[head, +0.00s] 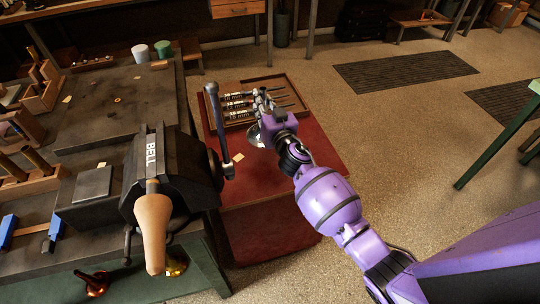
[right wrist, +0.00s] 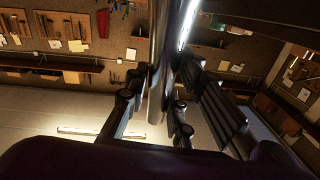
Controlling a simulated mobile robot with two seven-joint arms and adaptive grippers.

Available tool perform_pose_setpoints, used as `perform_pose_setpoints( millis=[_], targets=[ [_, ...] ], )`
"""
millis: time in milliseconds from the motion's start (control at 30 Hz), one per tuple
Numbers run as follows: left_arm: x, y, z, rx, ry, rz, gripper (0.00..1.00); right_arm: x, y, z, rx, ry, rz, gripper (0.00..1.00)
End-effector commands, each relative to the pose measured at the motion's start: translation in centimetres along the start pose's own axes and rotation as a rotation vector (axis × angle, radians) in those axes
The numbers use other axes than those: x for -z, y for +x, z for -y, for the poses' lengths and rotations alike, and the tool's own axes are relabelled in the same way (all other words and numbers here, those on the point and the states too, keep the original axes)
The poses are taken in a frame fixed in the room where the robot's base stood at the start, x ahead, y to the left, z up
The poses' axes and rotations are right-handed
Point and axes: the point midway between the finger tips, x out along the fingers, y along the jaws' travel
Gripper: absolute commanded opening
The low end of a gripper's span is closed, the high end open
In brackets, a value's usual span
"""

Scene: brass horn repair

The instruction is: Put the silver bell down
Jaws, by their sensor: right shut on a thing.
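The silver bell (head: 255,136) shows in the head view as a small shiny piece of flare beside my right gripper (head: 263,104); the gripper and wrist hide much of the rest. My right gripper is shut on it, over the red top (head: 310,150) near the tools tray. In the right wrist view, a shiny silver tube (right wrist: 160,75) stands between the dark fingers of my right gripper (right wrist: 155,112). Whether the bell touches the red surface cannot be told. My left gripper is not in view.
A wooden tray (head: 300,108) of several screwdriver-like tools lies by the gripper. A black vise marked BELL (head: 180,165) with a wooden form (head: 153,225) and upright handle (head: 218,125) stands left. Copper (head: 93,283) and gold (head: 175,265) bells sit below. The red top's near part looks clear.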

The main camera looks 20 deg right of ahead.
Motion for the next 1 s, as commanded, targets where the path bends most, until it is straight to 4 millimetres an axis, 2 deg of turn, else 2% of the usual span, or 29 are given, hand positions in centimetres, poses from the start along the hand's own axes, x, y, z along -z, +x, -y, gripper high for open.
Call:
perform_pose_setpoints(
  millis=[267,500,767,1000],
  targets=[
    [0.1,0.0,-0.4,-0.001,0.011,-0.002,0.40,-1.9,-0.5,-0.5,-0.034,0.003,-0.023,0.00],
    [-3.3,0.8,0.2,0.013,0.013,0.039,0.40,-7.5,-0.8,-0.9,-0.037,0.004,-0.008,0.00],
    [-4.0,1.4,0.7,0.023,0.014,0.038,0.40,-8.9,-0.6,-1.1,-0.035,0.001,-0.020,0.00],
    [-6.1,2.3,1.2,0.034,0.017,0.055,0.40,-12.3,-0.6,-1.3,-0.036,0.003,-0.018,0.00]
  ],
)
